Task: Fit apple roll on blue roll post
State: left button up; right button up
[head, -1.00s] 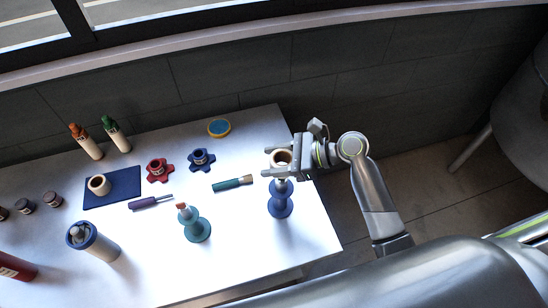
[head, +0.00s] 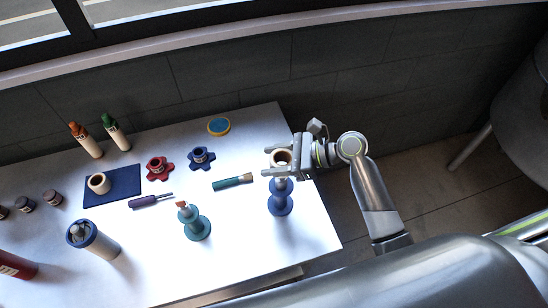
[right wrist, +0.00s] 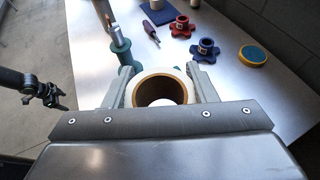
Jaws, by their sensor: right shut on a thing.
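My right gripper (head: 268,159) is shut on a cream-and-brown roll, taken to be the apple roll (head: 281,157); no apple marking shows. In the right wrist view the roll (right wrist: 160,78) sits between the fingers (right wrist: 162,84) with its round opening facing the camera. The blue roll post (head: 280,200) stands upright near the table's right end. Its pale tip shows just below the roll in the head view. I cannot tell whether the tip is inside the roll. My left gripper is not in view.
A teal post (head: 196,226) stands to the left. A teal-handled brush (head: 230,183), blue knob (head: 201,158), red knob (head: 159,168) and yellow-rimmed blue disc (head: 219,126) lie nearby. Another roll (head: 98,184) sits on a blue mat (head: 125,182). The table's right front corner is clear.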

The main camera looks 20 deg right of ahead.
aim_at(274, 185)
jog(key=shift+f+b, duration=1.75)
jog(key=shift+f, duration=2.75)
jog(key=o, duration=1.1)
jog(key=shift+c, duration=0.2)
jog(key=b+v, duration=0.4)
jog(key=v, duration=1.3)
jog(key=shift+s+d, duration=0.15)
jog(key=shift+r, duration=0.15)
